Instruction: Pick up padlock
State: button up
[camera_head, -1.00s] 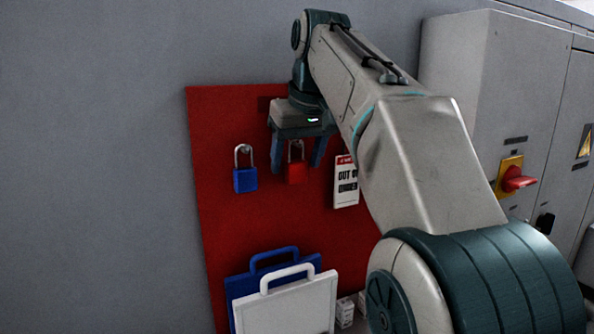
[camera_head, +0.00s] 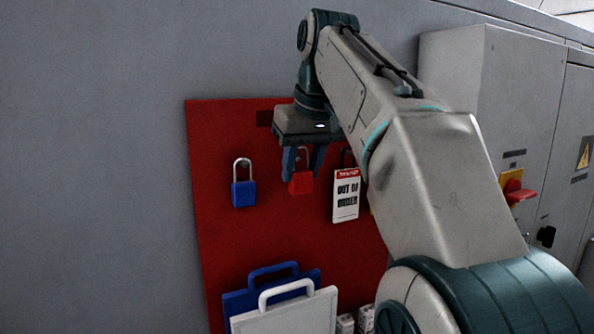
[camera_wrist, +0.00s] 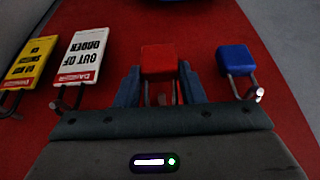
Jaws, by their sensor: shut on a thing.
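A red padlock (camera_head: 301,183) hangs at the red board in the head view, between the fingers of my gripper (camera_head: 303,172). In the wrist view, the red padlock (camera_wrist: 158,62) sits between the two blue fingers of my gripper (camera_wrist: 159,80), with its shackle towards the palm. My gripper is shut on it. A blue padlock (camera_head: 243,193) hangs from a peg to the left of it in the head view; it also shows at the right in the wrist view (camera_wrist: 236,60). I cannot tell whether the red padlock's shackle still rests on a peg.
A white "out of order" tag (camera_head: 346,196) hangs close right of my gripper. A yellow tag (camera_wrist: 30,62) hangs beyond it. A blue-handled board and a white board (camera_head: 290,314) stand below. The grey cabinet (camera_head: 515,110) is at the right.

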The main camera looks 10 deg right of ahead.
jog(key=s+d+b, duration=0.3)
jog(key=s, duration=1.2)
jog(key=shift+s+b, duration=0.3)
jog(key=shift+b, duration=0.1)
